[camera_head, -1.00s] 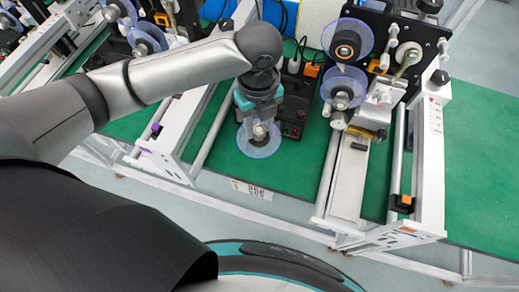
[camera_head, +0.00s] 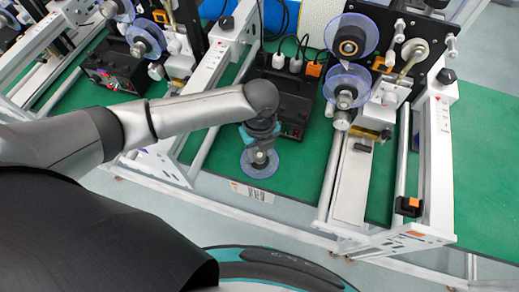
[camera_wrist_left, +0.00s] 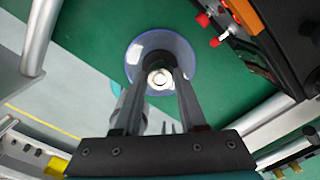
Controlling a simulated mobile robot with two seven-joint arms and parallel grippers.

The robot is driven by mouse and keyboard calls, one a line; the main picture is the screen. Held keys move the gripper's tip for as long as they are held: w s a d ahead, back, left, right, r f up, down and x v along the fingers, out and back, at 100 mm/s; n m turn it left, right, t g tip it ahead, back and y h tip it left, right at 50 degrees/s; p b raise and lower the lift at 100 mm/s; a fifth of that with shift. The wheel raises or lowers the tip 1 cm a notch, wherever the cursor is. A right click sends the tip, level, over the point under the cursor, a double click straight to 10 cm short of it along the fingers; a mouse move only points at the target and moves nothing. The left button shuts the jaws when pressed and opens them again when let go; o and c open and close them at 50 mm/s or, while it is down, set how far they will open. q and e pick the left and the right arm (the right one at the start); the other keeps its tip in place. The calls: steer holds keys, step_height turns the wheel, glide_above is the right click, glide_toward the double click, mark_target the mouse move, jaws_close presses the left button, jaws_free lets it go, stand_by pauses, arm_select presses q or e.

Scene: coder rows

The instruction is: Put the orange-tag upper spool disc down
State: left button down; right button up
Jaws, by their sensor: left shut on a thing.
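A clear, blue-rimmed spool disc (camera_head: 259,172) with a pale metal hub is low over the green work surface (camera_head: 290,178), close to its front edge. My left gripper (camera_head: 259,155) points down at it and is shut on its hub. In the left wrist view the disc (camera_wrist_left: 147,45) lies at the fingertips (camera_wrist_left: 160,76), its hub between the two dark fingers. I cannot tell if the disc touches the surface. No orange tag shows on it. My right gripper is not in view.
A spool machine stands to the right with an upper disc (camera_head: 366,28) and a lower disc (camera_head: 361,79) mounted. A black box (camera_head: 293,103) with cables stands behind the gripper. White frame rails (camera_head: 330,175) flank the spot. Green surface at far right is bare.

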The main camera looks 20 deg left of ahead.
mark_target(260, 154)
arm_select(q)
steer(key=shift+c, duration=2.3)
jaws_free()
steer(key=shift+f, duration=0.1)
step_height(260, 154, up, 12)
steer(key=p, duration=0.2)
